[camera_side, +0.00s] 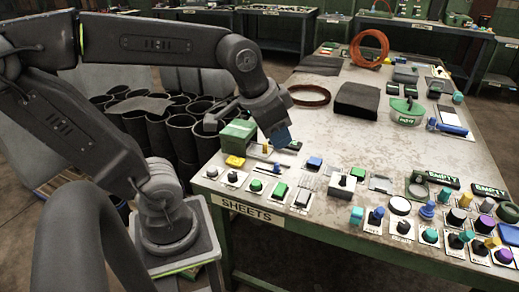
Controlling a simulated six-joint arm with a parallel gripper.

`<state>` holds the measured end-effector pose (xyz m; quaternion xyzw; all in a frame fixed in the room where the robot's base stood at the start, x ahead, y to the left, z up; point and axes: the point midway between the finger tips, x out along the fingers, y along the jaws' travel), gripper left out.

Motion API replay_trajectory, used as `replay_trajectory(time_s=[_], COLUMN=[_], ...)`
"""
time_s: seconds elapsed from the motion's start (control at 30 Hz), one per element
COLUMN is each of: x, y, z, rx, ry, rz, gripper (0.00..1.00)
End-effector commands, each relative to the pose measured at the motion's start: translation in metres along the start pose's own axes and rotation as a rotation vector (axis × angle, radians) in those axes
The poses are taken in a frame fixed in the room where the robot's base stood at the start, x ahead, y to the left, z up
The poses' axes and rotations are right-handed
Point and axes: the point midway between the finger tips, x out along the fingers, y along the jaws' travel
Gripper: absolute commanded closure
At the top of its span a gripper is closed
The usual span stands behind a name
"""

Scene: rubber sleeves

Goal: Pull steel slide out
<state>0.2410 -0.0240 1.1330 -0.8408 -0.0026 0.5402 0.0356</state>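The bench (310,130) carries several knobs, buttons and switches on plates along its front. A black stack (357,100), a dark ring (309,95) and an orange coil (369,49) lie farther back. Black sleeves (188,133) stand in a group at the left. A "SHEETS" label (246,210) marks the front edge.

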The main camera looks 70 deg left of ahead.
Motion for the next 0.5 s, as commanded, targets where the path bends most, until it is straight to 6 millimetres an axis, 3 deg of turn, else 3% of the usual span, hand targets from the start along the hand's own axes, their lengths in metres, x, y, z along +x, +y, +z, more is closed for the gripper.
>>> replay_trajectory(time_s=[0.1, 0.23, 0.4, 0.5], x=[0.018, 0.044, 0.088, 0.118], y=[-0.038, -0.089, -0.167, -0.216], z=[-0.036, -0.066, -0.086, -0.085], rx=[0.045, 0.107, 0.181, 0.222], ry=[-0.08, -0.16, -0.259, -0.312], rz=[-0.028, -0.036, -0.015, 0.013], gripper=[0.6, 0.53, 0.53, 0.53])
